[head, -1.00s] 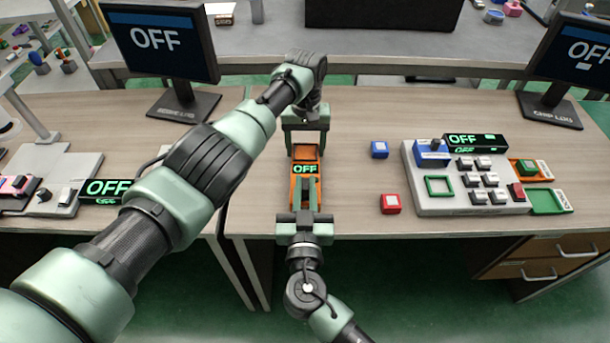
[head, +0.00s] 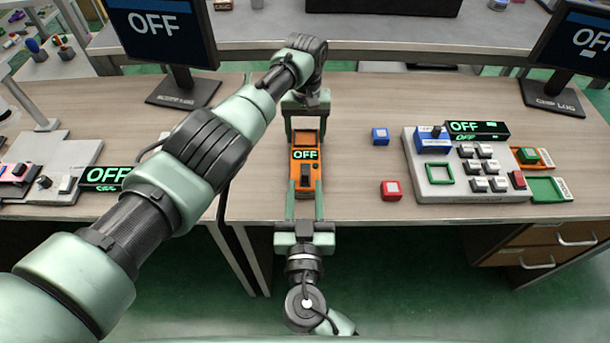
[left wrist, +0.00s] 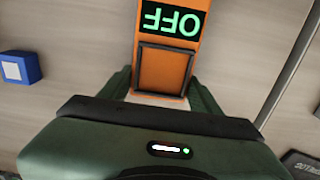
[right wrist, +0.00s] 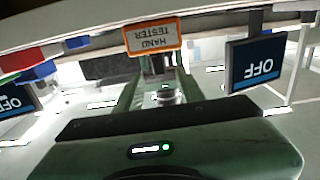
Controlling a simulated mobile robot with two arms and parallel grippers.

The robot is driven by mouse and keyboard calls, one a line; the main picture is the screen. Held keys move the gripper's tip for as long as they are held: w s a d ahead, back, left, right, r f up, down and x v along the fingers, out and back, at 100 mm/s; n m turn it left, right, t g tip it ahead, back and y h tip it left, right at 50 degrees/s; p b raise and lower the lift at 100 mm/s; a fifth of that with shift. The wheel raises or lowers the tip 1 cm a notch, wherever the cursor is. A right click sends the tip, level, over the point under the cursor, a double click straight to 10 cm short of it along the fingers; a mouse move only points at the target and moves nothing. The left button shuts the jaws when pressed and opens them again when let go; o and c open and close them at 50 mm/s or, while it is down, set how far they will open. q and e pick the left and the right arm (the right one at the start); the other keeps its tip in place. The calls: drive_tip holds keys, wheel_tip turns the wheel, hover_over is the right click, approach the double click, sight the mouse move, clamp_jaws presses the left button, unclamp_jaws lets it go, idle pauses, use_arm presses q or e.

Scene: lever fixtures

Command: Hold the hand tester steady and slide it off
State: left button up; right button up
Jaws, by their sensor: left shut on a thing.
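The orange hand tester (head: 297,168) stands at the desk's front middle. Its screen (head: 305,154) reads OFF in green, and a dark slider (head: 305,178) sits below it. In the left wrist view the tester (left wrist: 165,72) shows its screen and a dark-framed panel. My left gripper (head: 305,132) is shut on the tester's far end. My right gripper (head: 305,192) is open at the near end, its fingers apart on either side of the tester. The right wrist view shows the tester's HAND TESTER label (right wrist: 151,37) beyond that gripper. Finger contact there is unclear.
A blue block (head: 380,136) and a red block (head: 391,190) lie to the right. Beyond them is a grey button panel (head: 452,187) with an OFF display. Another panel (head: 75,160) is at left, partly behind my left arm. Monitors (head: 160,35) stand at the back.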

use_arm(q)
drive_tip(key=shift+s, duration=0.1)
use_arm(e)
drive_tip(key=s, duration=0.7)
drive_tip(key=shift+s, duration=0.3)
use_arm(q)
drive_tip(key=o, duration=1.8)
